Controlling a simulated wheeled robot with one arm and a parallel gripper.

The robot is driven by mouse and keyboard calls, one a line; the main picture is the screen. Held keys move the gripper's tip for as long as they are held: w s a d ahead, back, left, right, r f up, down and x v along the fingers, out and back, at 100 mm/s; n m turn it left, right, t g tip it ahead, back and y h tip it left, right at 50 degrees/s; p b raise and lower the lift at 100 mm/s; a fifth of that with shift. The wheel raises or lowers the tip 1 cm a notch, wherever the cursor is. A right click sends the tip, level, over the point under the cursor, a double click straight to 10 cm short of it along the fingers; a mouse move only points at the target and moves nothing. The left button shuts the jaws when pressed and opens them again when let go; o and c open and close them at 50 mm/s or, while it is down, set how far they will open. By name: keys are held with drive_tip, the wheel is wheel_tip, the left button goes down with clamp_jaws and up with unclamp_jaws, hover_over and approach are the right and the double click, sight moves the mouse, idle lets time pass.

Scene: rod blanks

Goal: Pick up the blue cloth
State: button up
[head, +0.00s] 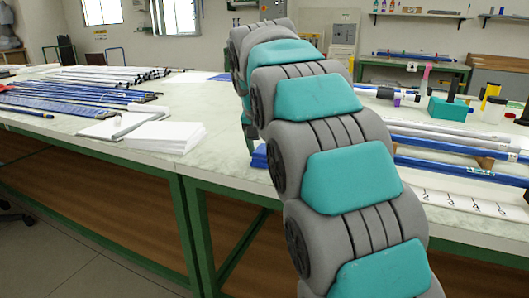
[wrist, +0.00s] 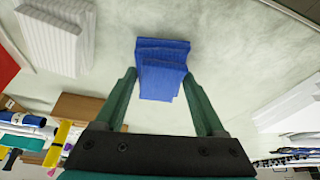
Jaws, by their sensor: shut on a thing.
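The blue cloth (wrist: 163,68) is a folded stack between the two green fingers of my gripper (wrist: 160,76) in the wrist view. The fingers are shut on it, one along each side. I cannot tell whether the cloth touches the table.
White folded cloth or paper (head: 165,136) lies left on the pale table (head: 215,160). Blue rods (head: 80,97) lie farther left. On the right are more rods (head: 440,165), a numbered strip (head: 465,204) and a teal block (head: 449,108).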

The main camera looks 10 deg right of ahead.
sight(264, 150)
drive_tip(key=shift+r+p, duration=0.35)
drive_tip(key=shift+r, duration=4.55)
drive_tip(key=o, duration=0.8)
drive_tip(key=c, duration=0.6)
drive_tip(key=shift+s, duration=0.1)
drive_tip(key=shift+c, duration=0.2)
